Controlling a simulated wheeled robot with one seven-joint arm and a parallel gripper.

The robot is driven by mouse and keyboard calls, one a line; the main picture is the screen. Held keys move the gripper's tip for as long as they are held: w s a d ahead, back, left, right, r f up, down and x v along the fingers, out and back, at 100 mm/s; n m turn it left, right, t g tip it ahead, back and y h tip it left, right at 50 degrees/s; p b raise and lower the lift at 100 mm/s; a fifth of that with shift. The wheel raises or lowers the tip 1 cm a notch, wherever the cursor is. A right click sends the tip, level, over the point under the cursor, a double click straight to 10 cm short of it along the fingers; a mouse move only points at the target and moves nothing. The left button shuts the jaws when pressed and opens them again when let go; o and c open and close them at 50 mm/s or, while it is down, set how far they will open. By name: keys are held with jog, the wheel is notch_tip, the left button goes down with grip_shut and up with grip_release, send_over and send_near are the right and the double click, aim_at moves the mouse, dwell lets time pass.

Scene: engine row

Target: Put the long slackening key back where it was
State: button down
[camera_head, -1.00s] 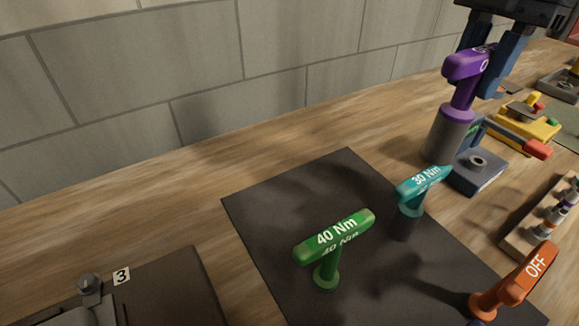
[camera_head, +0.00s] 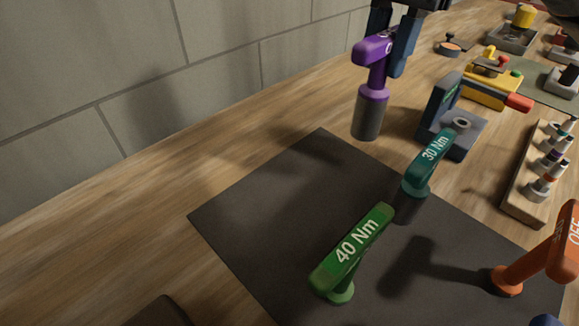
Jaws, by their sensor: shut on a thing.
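My gripper (camera_head: 391,42) is shut on the head of a purple T-shaped key (camera_head: 375,85) with a grey lower barrel. Only a first letter like "O" shows on its head; the fingers hide the rest. The key hangs near upright behind the dark mat (camera_head: 270,205); its lower end seems above the wooden bench, but the gap is hard to judge. On the mat stand a green key marked 40 Nm (camera_head: 352,252), a teal key marked 30 Nm (camera_head: 429,164) and an orange key marked OFF (camera_head: 540,255), cut by the right edge.
A grey-blue block device (camera_head: 455,120) stands just right of the purple key. A block wall (camera_head: 120,80) runs behind. The mat's left part is bare.

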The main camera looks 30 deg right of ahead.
jog(key=w+a+f, duration=0.4)
jog(key=a+f, duration=0.6)
jog(key=shift+w+f+p, duration=0.3)
jog(key=shift+w+f, duration=0.05)
jog(key=shift+w, duration=0.05)
jog(key=shift+a+f, duration=0.1)
jog(key=shift+f, duration=0.15)
jog(key=c, duration=0.9)
grip_release()
jog(key=shift+o, duration=0.2)
notch_tip(320, 180, up, 12)
jog(key=d, duration=0.1)
jog(key=shift+w+d+r, duration=0.15)
jog(key=shift+r, duration=0.05)
